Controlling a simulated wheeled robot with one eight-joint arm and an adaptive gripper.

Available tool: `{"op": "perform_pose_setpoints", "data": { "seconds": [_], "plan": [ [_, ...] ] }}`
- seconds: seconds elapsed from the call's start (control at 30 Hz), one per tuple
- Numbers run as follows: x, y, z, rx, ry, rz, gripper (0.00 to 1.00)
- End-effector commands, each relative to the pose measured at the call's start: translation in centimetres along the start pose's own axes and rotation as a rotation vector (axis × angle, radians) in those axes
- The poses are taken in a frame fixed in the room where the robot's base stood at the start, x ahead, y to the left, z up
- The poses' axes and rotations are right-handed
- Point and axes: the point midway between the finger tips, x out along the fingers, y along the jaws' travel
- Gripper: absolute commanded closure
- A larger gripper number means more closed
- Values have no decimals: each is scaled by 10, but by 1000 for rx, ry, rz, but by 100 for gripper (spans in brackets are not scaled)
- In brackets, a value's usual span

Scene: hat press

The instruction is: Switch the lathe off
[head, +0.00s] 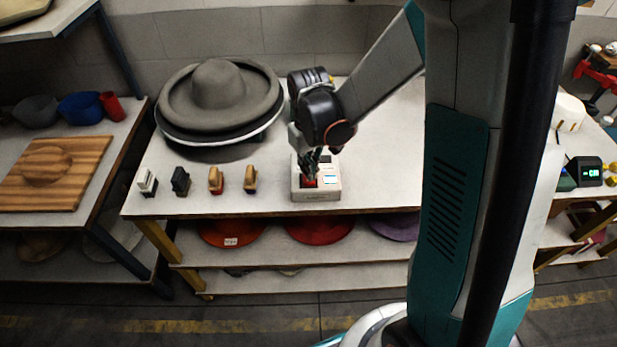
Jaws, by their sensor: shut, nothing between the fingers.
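A small pale switch box (318,194) stands near the front edge of the white table. It has a red part (309,183) on its top left and a light panel at its right. My gripper (311,180) is shut and empty. It points down at the red part, with its fingertips touching it or just above it; I cannot tell which. The fingers hide some of the box's top. A grey felt hat (218,85) with a wide brim lies on a round dark base behind and to the left, perhaps the lathe.
Several small brushes or blocks (216,180) stand in a row left of the box. The table's front edge (260,214) is close. Coloured hats (320,228) lie on the shelf below. A left bench holds a wooden board (80,170) and bowls (80,106).

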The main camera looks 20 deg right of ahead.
Motion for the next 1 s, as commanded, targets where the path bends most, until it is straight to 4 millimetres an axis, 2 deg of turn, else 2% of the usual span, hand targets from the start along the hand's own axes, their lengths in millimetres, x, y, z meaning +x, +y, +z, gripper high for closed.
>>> {"op": "perform_pose_setpoints", "data": {
  "seconds": [1.0],
  "plan": [
    [10,0,0,0,0,0,100]
  ]
}}
